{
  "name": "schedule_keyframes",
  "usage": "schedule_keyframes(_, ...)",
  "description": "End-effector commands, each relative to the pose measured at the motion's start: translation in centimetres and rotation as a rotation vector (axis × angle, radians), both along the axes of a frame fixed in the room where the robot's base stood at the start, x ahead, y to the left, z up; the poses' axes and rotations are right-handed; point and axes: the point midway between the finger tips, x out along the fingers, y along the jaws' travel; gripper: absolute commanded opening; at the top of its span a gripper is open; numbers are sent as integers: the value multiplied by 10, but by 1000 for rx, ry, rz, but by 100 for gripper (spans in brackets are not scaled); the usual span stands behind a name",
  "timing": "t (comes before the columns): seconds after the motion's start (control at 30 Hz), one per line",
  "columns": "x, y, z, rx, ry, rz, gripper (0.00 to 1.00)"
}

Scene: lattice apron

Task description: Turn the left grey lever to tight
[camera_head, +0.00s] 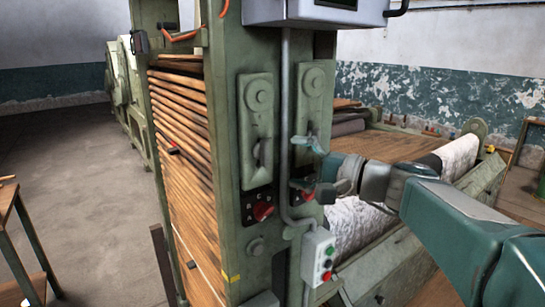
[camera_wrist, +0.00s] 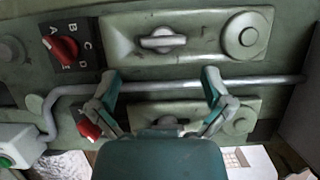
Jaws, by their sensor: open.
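The left grey lever (camera_head: 264,153) is on a pale green plate (camera_head: 252,98) on the machine's front post and lies along the plate's length. In the wrist view, turned sideways, this lever (camera_wrist: 163,41) is in the upper plate (camera_wrist: 205,22). No tight marking is legible. My gripper (camera_head: 309,166) is open and empty, in front of the right-hand plate. In the wrist view, my gripper's fingertips (camera_wrist: 160,77) are spread below the left lever, apart from it, near the grey conduit. The right lever (camera_wrist: 168,122) is partly hidden behind my gripper.
A vertical grey conduit (camera_head: 285,120) runs between the plates. A red knob (camera_head: 262,211) is below the left lever; another red knob (camera_wrist: 88,128) is beside my finger. A button box (camera_head: 318,256) is lower down. Clear floor (camera_head: 80,160) lies left.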

Motion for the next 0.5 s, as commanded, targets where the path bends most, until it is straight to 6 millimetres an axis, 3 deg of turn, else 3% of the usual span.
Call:
schedule_keyframes(0.2,-20,-34,-1,0,1,-6,100)
schedule_keyframes(0.5,-30,-46,-1,0,2,0,100)
